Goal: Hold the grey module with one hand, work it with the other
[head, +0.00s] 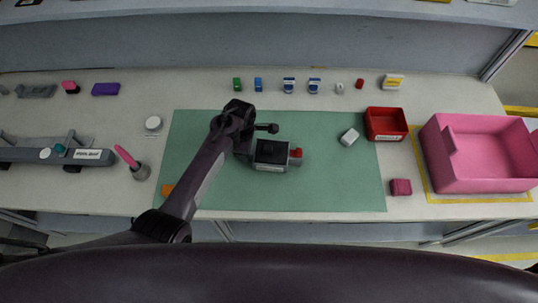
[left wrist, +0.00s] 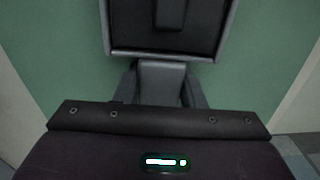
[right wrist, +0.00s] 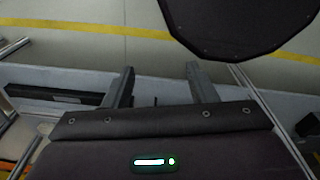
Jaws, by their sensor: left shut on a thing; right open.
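The grey module (head: 271,165) has a dark top, a label on its front and a red part (head: 296,153) on its right side. It rests on the green mat (head: 340,180). My left gripper (head: 247,150) is at the module's left side, shut on it. In the left wrist view the fingers (left wrist: 160,85) close around a grey tab at the edge of the module (left wrist: 168,50). My right gripper (right wrist: 160,85) shows only in the right wrist view, open and empty, away from the module, with floor and the bench's edge beyond it.
A red bin (head: 386,137) and a large pink bin (head: 485,187) stand further right. The mat's right half is mostly clear.

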